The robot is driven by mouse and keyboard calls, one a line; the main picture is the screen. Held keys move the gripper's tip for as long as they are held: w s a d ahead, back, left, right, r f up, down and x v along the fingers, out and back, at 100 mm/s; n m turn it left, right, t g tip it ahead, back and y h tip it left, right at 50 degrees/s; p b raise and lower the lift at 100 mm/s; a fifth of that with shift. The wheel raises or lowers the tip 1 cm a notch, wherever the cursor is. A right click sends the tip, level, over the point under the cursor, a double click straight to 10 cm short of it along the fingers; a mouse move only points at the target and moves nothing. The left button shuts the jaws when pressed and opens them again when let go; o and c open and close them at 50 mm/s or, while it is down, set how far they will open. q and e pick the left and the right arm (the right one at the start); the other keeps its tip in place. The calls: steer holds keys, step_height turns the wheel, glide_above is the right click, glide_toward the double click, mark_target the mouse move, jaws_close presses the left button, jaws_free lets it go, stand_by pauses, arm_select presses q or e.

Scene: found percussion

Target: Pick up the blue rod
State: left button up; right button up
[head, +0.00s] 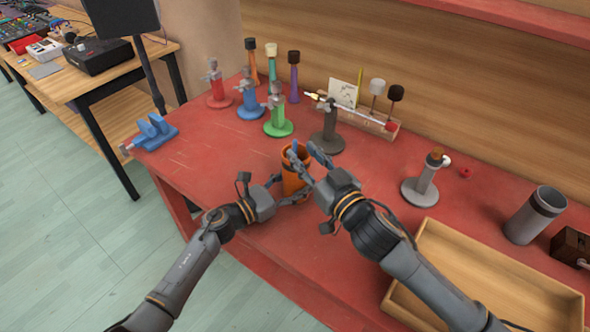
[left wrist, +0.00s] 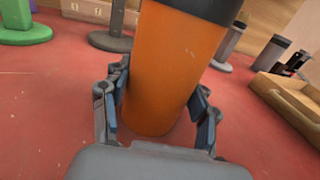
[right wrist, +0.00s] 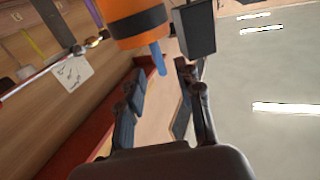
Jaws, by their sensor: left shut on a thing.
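An orange cup (head: 295,180) with a dark rim stands on the red bench in the head view, and fills the middle of the left wrist view (left wrist: 165,70). My left gripper (head: 292,192) is shut on the cup, one finger on each side. A short blue rod (right wrist: 158,58) sticks out of the cup's mouth in the right wrist view; most of it is hidden inside. My right gripper (head: 306,152) is open above the cup. In the right wrist view, the rod's tip shows beyond and between its fingers, apart from them.
Red (head: 218,88), blue (head: 250,100) and green (head: 278,116) stands are behind the cup. A dark stand (head: 327,135) with a thin horizontal bar is close behind my right gripper. A wooden tray (head: 440,240) lies right. A blue vise (head: 155,132) sits at the left edge.

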mark_target(296, 145)
steer(key=x, duration=0.4)
steer(key=shift+w+a+r, duration=0.15)
steer(key=shift+w+r, duration=0.05)
steer(key=shift+w, duration=0.05)
jaws_close()
step_height(296, 145, up, 18)
stand_by(0.4)
arm_select(q)
steer(key=o, duration=1.4)
steer(key=shift+c, duration=0.2)
